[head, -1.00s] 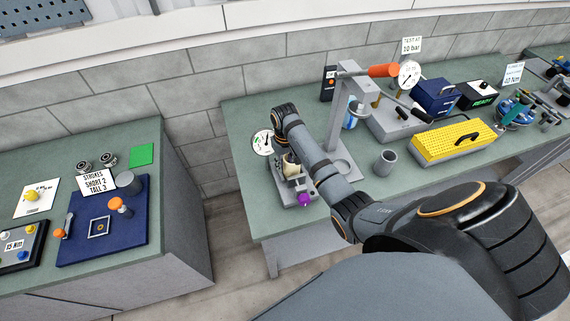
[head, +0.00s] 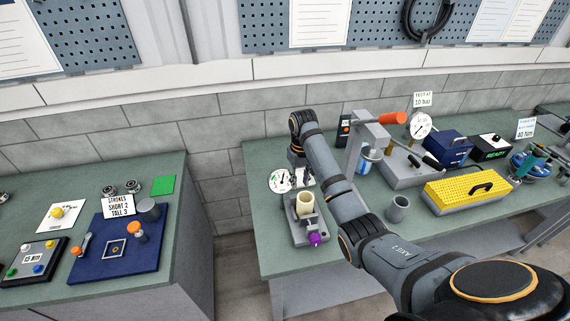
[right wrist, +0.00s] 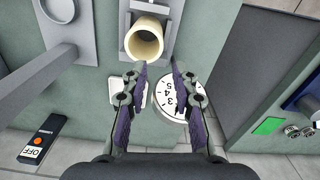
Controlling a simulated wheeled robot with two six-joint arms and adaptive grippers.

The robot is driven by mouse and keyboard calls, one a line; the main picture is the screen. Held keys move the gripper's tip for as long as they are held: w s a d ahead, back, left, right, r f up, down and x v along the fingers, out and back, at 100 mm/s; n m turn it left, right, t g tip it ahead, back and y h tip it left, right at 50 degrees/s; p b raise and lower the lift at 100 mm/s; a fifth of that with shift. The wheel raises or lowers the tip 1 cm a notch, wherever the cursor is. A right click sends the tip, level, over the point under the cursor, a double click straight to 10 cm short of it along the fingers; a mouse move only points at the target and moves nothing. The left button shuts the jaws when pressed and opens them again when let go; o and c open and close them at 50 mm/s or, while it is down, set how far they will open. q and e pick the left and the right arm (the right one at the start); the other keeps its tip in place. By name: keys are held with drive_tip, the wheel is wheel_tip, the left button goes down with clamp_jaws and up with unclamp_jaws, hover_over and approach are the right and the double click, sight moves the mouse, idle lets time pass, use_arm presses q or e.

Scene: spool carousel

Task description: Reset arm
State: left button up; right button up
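My right gripper (head: 300,170) is over the far left part of the right bench, behind a grey fixture (head: 309,233) and partly hidden by my arm. In the right wrist view its two fingers (right wrist: 162,70) are apart with nothing between them. A cream hollow cylinder (head: 304,203) stands in the fixture, which has a purple knob (head: 315,239) at its front. The cylinder also shows in the right wrist view (right wrist: 145,42), just beyond the fingertips and apart from them. My left gripper is not in view.
A round white dial (head: 279,181) lies close beside my right gripper. A grey press (head: 364,140) with an orange-ended lever and a grey cup (head: 398,208) stand to the right. A yellow-topped block (head: 468,188) is farther right. A floor gap separates the left bench (head: 160,245).

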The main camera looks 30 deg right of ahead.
drive_tip(key=shift+s+a, duration=0.1)
drive_tip(key=shift+s, duration=0.05)
drive_tip(key=s+a+f+n+t, duration=0.1)
drive_tip(key=s+a+f, duration=0.3)
drive_tip(key=s+f, duration=0.6)
drive_tip(key=s+a+r+n+t, duration=0.1)
drive_tip(key=s+a+r, duration=0.1)
drive_tip(key=s, duration=0.6)
drive_tip(key=s+a+r+t, duration=0.2)
drive_tip(key=s+r, duration=0.1)
drive_tip(key=s, duration=0.5)
wheel_tip(320, 180, down, 31)
drive_tip(key=s+d+g+b, duration=0.1)
drive_tip(key=d+g+b, duration=0.15)
drive_tip(key=b, duration=0.45)
use_arm(q)
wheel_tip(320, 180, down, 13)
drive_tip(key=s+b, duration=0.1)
drive_tip(key=b, duration=0.5)
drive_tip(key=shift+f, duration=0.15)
use_arm(e)
drive_tip(key=s+d+f, duration=0.1)
drive_tip(key=s+f, duration=0.9)
drive_tip(key=f, duration=0.2)
drive_tip(key=s+f, duration=1)
drive_tip(key=f, duration=0.3)
drive_tip(key=shift+d+f+m+h, duration=0.3)
drive_tip(key=shift+d+h, duration=0.1)
